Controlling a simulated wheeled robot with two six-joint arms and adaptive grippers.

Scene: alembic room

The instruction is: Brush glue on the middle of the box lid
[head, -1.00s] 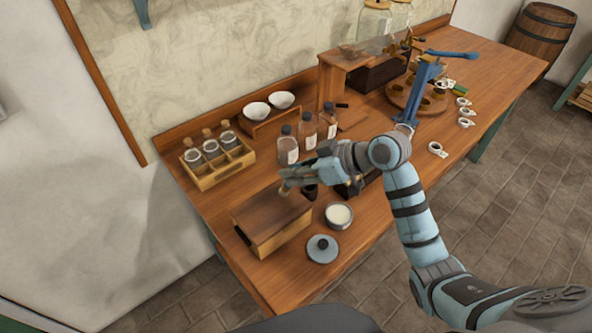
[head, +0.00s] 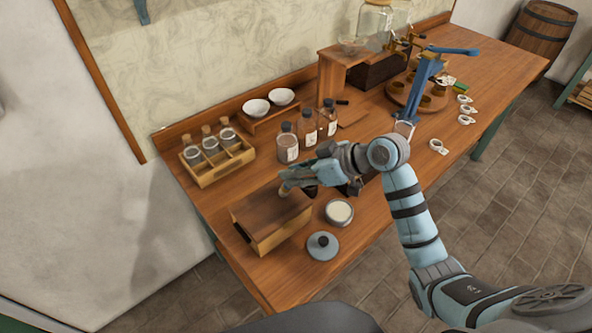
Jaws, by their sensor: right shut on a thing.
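The wooden box (head: 275,240) sits near the front left of the workbench with its dark brown lid (head: 262,209) on top. My right gripper (head: 287,183) is at the lid's right back edge, low over it. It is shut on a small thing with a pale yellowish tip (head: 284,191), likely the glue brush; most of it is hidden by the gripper. I cannot tell whether the tip touches the lid. An open round pot with white contents (head: 340,212), likely glue, stands right of the box. A grey lid with a dark knob (head: 323,245) lies in front of it. My left gripper is not in view.
Several labelled brown bottles (head: 288,145) stand behind the gripper. A wooden rack of corked jars (head: 218,158) is at the left back, with two white bowls (head: 256,108) on a stand. A blue lever press (head: 427,75) stands to the right.

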